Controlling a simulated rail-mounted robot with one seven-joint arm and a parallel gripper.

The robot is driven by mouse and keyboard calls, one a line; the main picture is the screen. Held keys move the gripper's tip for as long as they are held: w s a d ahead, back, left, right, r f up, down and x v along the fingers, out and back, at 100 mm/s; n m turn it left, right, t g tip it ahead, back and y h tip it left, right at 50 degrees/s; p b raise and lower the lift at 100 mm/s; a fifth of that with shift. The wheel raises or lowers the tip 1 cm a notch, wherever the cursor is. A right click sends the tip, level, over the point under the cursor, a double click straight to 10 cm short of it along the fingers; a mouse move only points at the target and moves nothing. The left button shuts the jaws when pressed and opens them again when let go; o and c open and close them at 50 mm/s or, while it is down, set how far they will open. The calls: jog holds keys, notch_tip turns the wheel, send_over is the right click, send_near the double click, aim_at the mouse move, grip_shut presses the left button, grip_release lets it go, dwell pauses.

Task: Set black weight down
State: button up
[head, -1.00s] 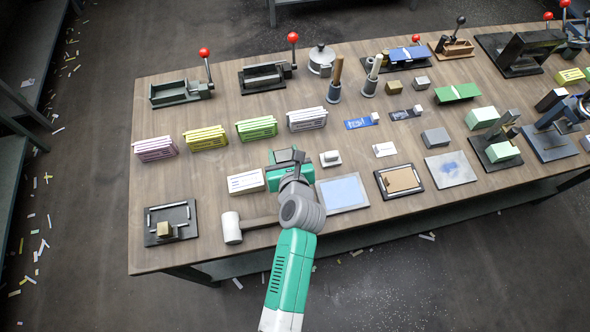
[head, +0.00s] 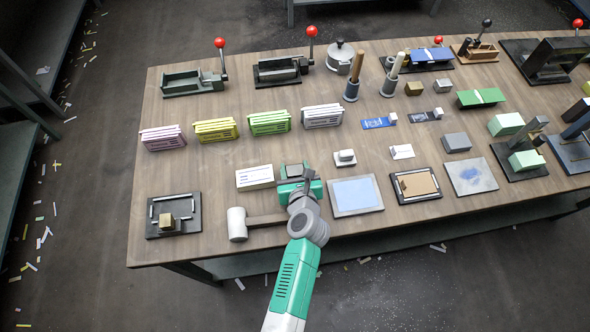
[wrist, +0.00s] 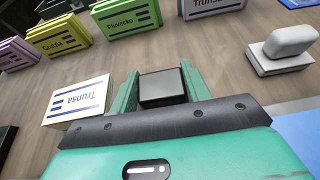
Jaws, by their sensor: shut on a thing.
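The black weight (wrist: 162,87) is a small dark block with a flat top, between the two green fingers of my gripper (wrist: 160,90) in the wrist view. My gripper (head: 295,172) is shut on it, over the front part of the wooden table (head: 215,172). I cannot tell whether the weight's underside touches the table.
A white stamp-like block on a pad (head: 345,158) stands to the right. A blue-topped plate (head: 356,194) lies front right, and a mallet (head: 238,224) front left. Coloured card stacks (head: 268,122) stand in a row behind. Bare wood lies between them and my gripper.

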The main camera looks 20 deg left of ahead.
jog(key=shift+f, duration=0.1)
jog(key=o, duration=1.3)
jog(key=shift+o, duration=0.2)
jog(key=shift+r, duration=0.25)
jog(key=p+v, duration=0.3)
jog(key=v, duration=0.9)
